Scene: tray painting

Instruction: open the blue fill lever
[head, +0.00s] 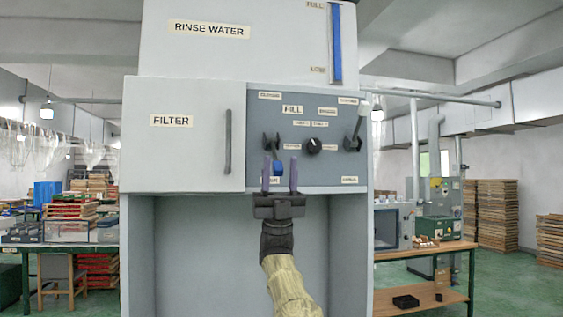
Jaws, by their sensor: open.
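The blue fill lever (278,168) is on the grey control panel (335,175), left of centre. Its dark pivot is at the top and its blue knob points down, near a small lower label that is partly hidden. The FILL label (293,110) is above and to the right. My gripper (280,176) is in front of the panel with its two purple fingers pointing up. The fingers are apart, and the blue knob shows between them. I cannot tell whether either finger touches it.
A black round knob (314,145) sits right of the blue lever. The FILTER door (185,150) with a vertical handle is on the left. An open recess lies below the panel.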

